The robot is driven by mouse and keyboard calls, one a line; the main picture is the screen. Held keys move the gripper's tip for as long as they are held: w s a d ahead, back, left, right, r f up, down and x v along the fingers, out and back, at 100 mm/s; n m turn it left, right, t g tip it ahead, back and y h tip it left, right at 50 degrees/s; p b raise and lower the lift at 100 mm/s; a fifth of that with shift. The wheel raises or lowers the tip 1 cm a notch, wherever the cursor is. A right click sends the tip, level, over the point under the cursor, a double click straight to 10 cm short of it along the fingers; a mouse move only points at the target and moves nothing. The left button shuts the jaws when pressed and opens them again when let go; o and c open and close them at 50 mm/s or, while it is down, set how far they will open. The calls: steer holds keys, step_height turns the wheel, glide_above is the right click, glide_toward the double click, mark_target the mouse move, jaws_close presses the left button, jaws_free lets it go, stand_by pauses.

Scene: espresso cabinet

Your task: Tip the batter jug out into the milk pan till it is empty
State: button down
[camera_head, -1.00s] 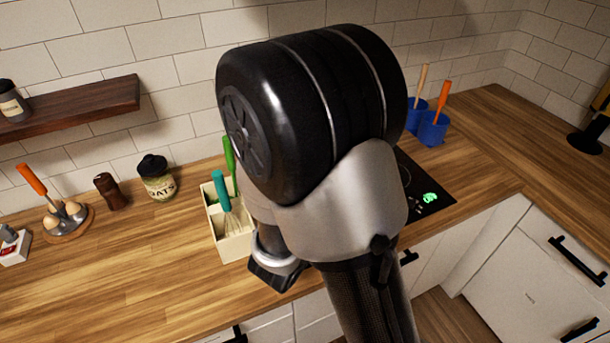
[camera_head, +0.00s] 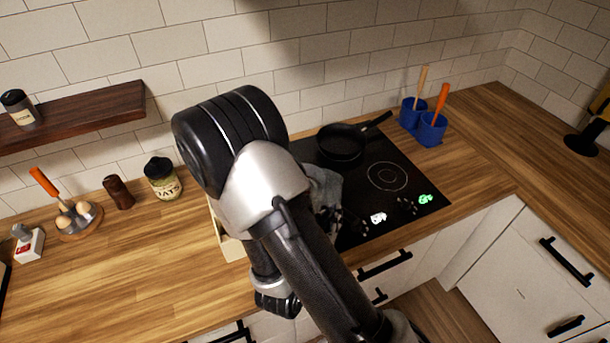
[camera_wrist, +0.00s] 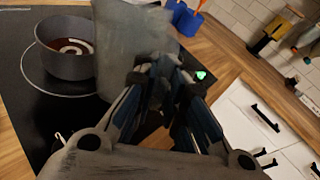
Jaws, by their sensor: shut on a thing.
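My gripper (camera_wrist: 160,68) is shut on the batter jug (camera_wrist: 128,40), a plain grey vessel that rises in front of the fingers in the wrist view. The jug looks close to upright, and its inside cannot be seen. The milk pan (camera_wrist: 72,62) is a grey round pot on the hob, left of the jug in the wrist view. Something brown with a pale patch shows inside it. In the head view my arm hides the milk pan and most of the gripper; a grey shape beside the arm seems to be the jug.
A black frying pan (camera_head: 342,146) stands at the back of the black hob (camera_head: 395,205). Two blue pots (camera_head: 432,133) with utensils stand right of it. A cream utensil holder (camera_head: 232,247) is partly behind my arm.

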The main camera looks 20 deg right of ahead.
steer(key=shift+s+a+f, duration=0.1)
steer(key=shift+s+f, duration=0.1)
steer(key=shift+f, duration=0.15)
steer(key=shift+f+m+t+h, duration=0.15)
steer(key=shift+m+t+h, duration=0.15)
steer(key=shift+t, duration=0.1)
steer(key=shift+s+f+b, duration=0.1)
steer(key=shift+f+b, duration=0.35)
steer(key=shift+b, duration=0.35)
steer(key=shift+s+a+f+m+t+h+b, duration=0.15)
steer(key=shift+f+m+t+h+b, duration=0.4)
steer(key=shift+b, duration=0.55)
steer(key=shift+r, duration=0.15)
